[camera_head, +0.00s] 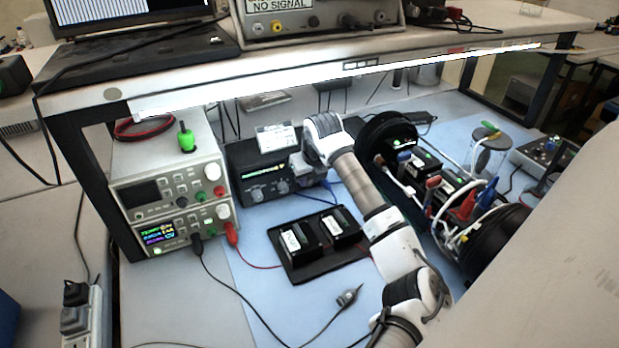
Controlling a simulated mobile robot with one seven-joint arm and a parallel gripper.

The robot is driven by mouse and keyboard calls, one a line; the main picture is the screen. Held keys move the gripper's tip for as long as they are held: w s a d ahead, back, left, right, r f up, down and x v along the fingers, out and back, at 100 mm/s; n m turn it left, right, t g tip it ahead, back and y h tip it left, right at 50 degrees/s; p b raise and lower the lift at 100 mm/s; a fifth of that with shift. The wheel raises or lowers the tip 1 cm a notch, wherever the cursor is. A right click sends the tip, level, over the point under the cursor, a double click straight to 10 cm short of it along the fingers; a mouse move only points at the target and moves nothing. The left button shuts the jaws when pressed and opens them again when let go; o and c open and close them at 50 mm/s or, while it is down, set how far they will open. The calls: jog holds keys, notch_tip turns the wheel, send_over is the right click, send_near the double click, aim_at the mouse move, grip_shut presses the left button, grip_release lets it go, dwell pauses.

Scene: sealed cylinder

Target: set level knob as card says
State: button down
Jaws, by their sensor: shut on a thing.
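A black box (262,182) stands on the blue mat under the shelf, with a dark display and two pale knobs (283,187) visible low on its front. A white card (277,138) with print too small to read stands on top of the box. My arm reaches in from the lower right. My gripper (303,170) is at the right end of the box's front, shut on what looks like the level knob there. The held part is mostly hidden by the gripper, so its setting cannot be read.
Two stacked power supplies (170,190) stand left of the box, with red and black leads. A black tray (322,262) with two dark modules lies in front. An open cylinder assembly (440,190) with cables lies right of my arm. The shelf edge (350,68) hangs above.

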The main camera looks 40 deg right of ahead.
jog(key=shift+f+h+b, duration=0.1)
jog(key=shift+h+b, duration=0.2)
jog(key=shift+b, duration=0.45)
jog(key=b, duration=0.2)
jog(key=h+b, duration=0.1)
jog(key=b, duration=0.1)
jog(key=shift+w+a+f, duration=0.1)
jog(key=shift+a+f, duration=0.1)
jog(key=shift+f, duration=0.1)
jog(key=h+b, duration=0.2)
jog(key=b, duration=0.2)
jog(key=shift+a+n+g+b, duration=0.15)
jog(key=shift+n+g+b, duration=0.15)
jog(key=shift+n+g, duration=0.1)
jog(key=h+b, duration=0.1)
jog(key=b, duration=0.2)
jog(key=shift+a, duration=0.15)
jog(key=shift+r+h+b, duration=0.1)
jog(key=shift+h+b, duration=0.3)
jog(key=shift+b, duration=0.5)
jog(key=shift+w+a+r+n+h+b, duration=0.1)
jog(key=shift+r+n+h+b, duration=0.05)
jog(key=shift+n+h+b, duration=0.15)
jog(key=c, duration=1.5)
grip_release()
